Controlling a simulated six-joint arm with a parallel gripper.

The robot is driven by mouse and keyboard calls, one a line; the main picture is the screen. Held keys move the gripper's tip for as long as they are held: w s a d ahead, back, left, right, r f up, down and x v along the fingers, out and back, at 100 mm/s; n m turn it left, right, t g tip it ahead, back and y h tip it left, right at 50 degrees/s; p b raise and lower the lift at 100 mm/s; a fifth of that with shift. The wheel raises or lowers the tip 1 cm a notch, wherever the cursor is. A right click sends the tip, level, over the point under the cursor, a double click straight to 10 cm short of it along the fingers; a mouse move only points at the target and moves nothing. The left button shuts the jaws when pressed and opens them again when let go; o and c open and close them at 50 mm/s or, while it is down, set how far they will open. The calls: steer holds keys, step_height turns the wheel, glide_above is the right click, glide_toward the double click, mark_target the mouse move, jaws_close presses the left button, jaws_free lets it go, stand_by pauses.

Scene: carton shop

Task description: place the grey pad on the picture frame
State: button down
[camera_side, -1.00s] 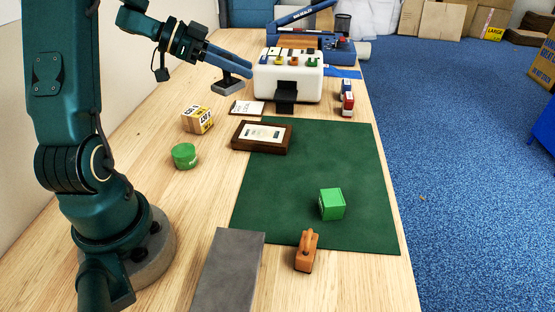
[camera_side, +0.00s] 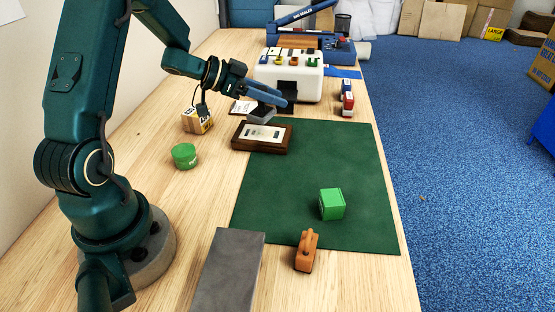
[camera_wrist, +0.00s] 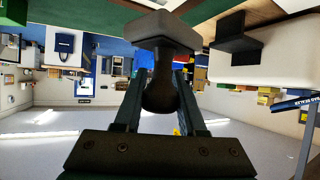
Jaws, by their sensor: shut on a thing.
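My gripper (camera_side: 282,100) is shut on the grey pad (camera_side: 261,115), a small grey block with a dark knob-like handle. In the wrist view the fingers (camera_wrist: 160,75) close around the handle and the pad's grey block (camera_wrist: 165,32) juts out beyond them. The picture frame (camera_side: 262,150), dark brown with a pale inner panel, lies flat on the table at the mat's far left corner. In the side view the pad appears just above the frame's far edge; whether it touches cannot be told.
A green mat (camera_side: 300,165) holds a green box (camera_side: 332,204). An orange-brown handled object (camera_side: 307,250) and a grey slab (camera_side: 228,275) lie nearer. A green tin (camera_side: 184,156) and a yellow-marked box (camera_side: 196,121) stand left. A white machine (camera_side: 289,80) stands behind the frame.

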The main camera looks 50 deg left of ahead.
mark_target(265, 110)
steer(key=shift+f, duration=2)
steer(key=shift+f, duration=0.15)
steer(key=shift+c, duration=2.4)
jaws_free()
